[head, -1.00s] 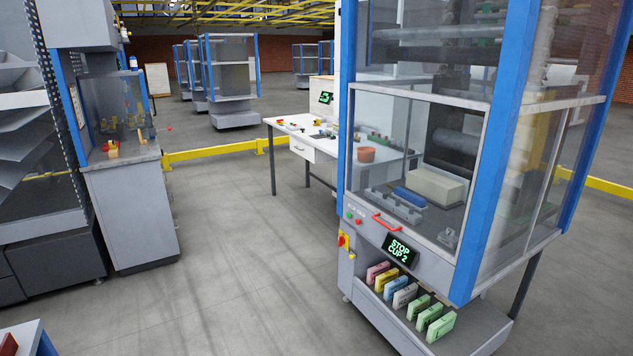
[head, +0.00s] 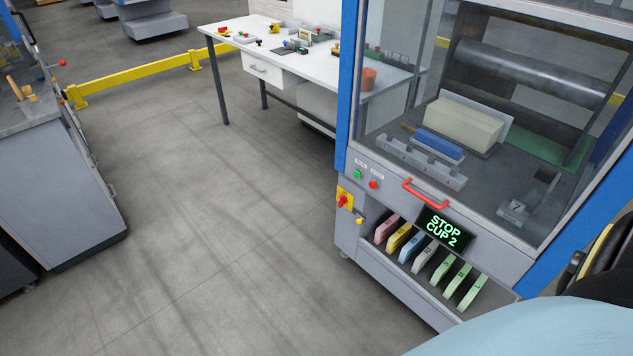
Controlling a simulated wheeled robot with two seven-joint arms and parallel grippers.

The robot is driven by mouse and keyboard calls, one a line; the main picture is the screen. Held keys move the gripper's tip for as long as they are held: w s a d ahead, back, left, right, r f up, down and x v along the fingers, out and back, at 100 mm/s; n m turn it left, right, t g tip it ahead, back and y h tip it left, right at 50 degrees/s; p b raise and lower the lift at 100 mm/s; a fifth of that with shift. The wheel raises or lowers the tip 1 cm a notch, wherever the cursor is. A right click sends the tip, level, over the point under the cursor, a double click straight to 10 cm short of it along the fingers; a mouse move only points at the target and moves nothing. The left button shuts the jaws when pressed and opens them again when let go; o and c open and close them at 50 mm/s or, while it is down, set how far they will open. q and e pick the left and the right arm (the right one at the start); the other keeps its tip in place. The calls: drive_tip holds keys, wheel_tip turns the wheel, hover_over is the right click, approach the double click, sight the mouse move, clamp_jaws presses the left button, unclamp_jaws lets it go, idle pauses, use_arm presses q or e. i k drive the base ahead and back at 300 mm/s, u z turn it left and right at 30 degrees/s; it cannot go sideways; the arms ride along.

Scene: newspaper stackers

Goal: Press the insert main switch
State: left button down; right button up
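A machine with blue posts and clear panels (head: 350,90) stands at the right in the head view. On the left corner of its grey front is a red rotary switch on a yellow plate (head: 343,200). Just above it are a green button (head: 357,174) and a red button (head: 374,184). I cannot read the small labels over the buttons. Part of my arm, light blue and black, fills the lower right corner, well apart from the switch. No gripper fingers can be made out, and my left arm is not in view.
A red handle (head: 426,194) and a display reading "STOP CUP 2" (head: 444,229) are on the machine front. Coloured cards (head: 411,247) stand in the tray below. A white table (head: 290,62) stands behind. A grey cabinet (head: 60,190) is at left. The floor between is clear.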

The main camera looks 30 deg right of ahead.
sight(342, 199)
drive_tip(key=z, duration=0.65)
drive_tip(key=i, duration=1.4)
drive_tip(key=z, duration=1.55)
drive_tip(key=i, duration=0.4)
drive_tip(key=z, duration=0.35)
